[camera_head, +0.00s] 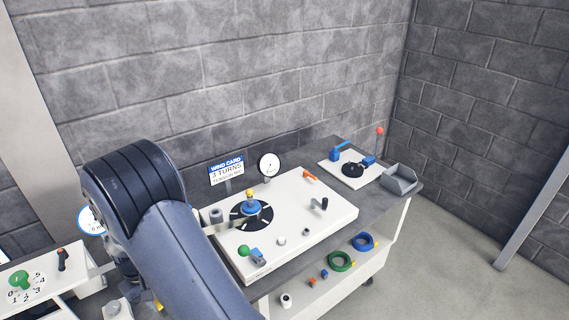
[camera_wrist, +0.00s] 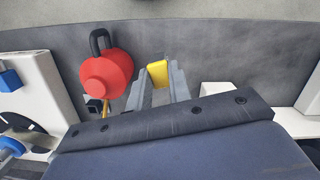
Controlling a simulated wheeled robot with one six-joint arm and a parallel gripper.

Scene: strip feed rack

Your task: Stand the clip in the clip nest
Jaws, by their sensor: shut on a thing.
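In the wrist view my gripper (camera_wrist: 159,84) is shut on a small yellow piece, which I take to be the clip (camera_wrist: 158,72). The yellow piece sits between the two grey fingers near their tips. In the head view my arm covers most of the gripper, and only a bit of yellow shows low beside the arm. I cannot make out the clip nest for certain in either view.
A red rounded part (camera_wrist: 105,75) with a black loop stands close left of my fingers. The white winding plate (camera_head: 320,233) with a dial (camera_head: 269,164) is right of my arm. A grey bin (camera_head: 399,180) stands at the bench's far end. Green (camera_head: 340,261) and blue rings (camera_head: 364,242) lie below.

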